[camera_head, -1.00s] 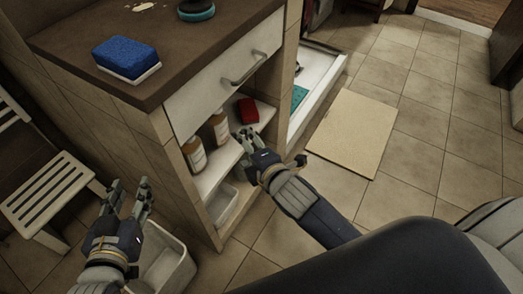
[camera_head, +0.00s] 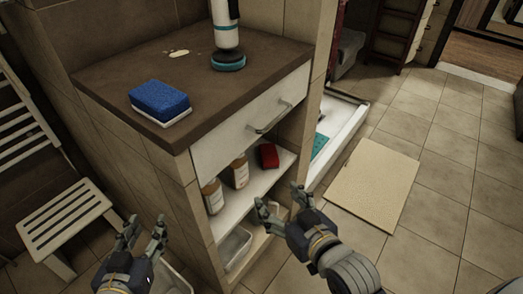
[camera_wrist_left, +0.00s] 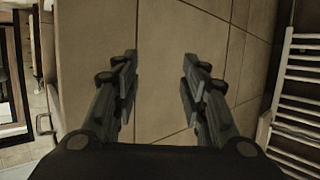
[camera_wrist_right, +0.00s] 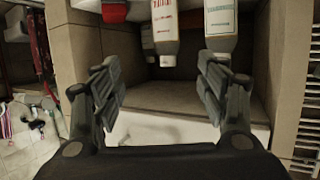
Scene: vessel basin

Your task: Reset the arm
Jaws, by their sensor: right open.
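My right gripper (camera_head: 279,206) is open and empty in front of the cabinet's open shelves, below shelf height. In the right wrist view its fingers (camera_wrist_right: 160,95) stand apart, with nothing between them. My left gripper (camera_head: 146,232) is at the lower left, left of the cabinet. In the left wrist view its fingers (camera_wrist_left: 158,85) are spread apart with only the tiled wall behind them, so it is open and empty.
The cabinet top (camera_head: 120,80) carries a blue sponge (camera_head: 159,102) and a round-based brush (camera_head: 228,55). Bottles (camera_head: 238,172) and a red item (camera_head: 269,156) stand on the shelf (camera_head: 235,200). A white stool (camera_head: 65,220) stands left. A beige mat (camera_head: 375,185) lies right.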

